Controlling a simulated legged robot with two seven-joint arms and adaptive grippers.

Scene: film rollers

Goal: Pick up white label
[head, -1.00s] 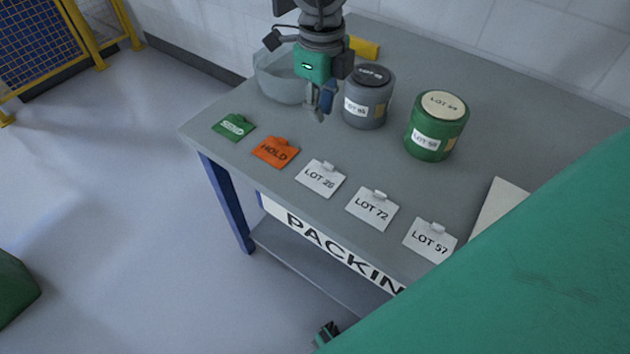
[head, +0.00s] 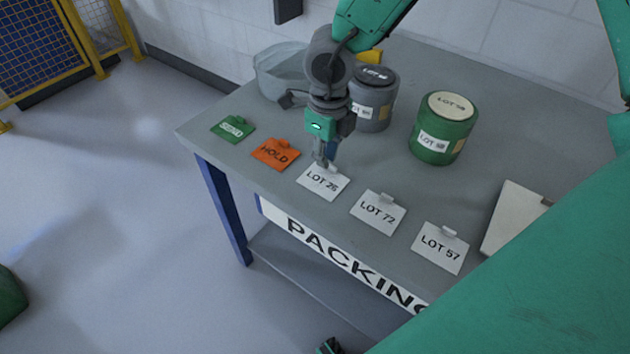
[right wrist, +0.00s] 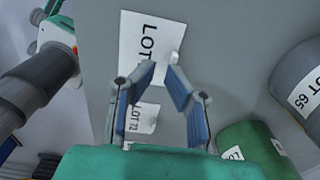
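Three white labels with tabs lie flat in a row on the table: LOT 26 (head: 322,183), LOT 72 (head: 378,213) and LOT 57 (head: 440,247). My right gripper (head: 323,162) is just above the tab edge of LOT 26. In the right wrist view its fingers (right wrist: 164,72) are apart with nothing held, pointing at the tab side of the LOT label (right wrist: 146,45). LOT 72 (right wrist: 144,118) shows partly behind a finger. Whether the fingertips touch the tab I cannot tell. A dark and green part at the bottom edge of the head view may be my left gripper (head: 328,346); its fingers are not clear.
An orange HOLD tag (head: 276,154) and a green tag (head: 233,129) lie left of the labels.

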